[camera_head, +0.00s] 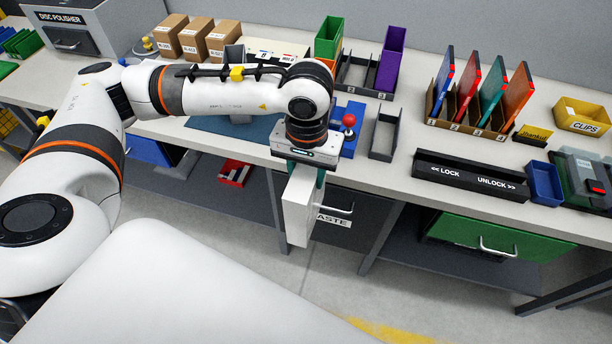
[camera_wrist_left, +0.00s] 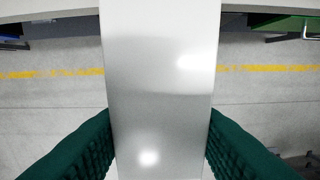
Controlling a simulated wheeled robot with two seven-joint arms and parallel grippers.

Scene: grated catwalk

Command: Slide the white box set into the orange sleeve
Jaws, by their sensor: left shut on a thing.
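My left gripper (camera_head: 306,170) points down and is shut on a white box (camera_head: 298,207). The box hangs in front of the bench's front edge, above the floor. In the left wrist view the white box (camera_wrist_left: 160,95) fills the middle, with a green finger pad against each side. A small orange part (camera_head: 329,63) shows behind my left arm, under the green upright holder; I cannot tell whether it is the orange sleeve, as most of it is hidden. My right gripper is not in view.
A red-knobbed lever (camera_head: 348,121) on a blue base stands close behind my gripper. A grey tray (camera_head: 384,135) and a black LOCK/UNLOCK bar (camera_head: 470,176) lie to the right. A rack holds several coloured panels, one orange (camera_head: 517,96). A drawer handle (camera_head: 337,210) sticks out beside the box.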

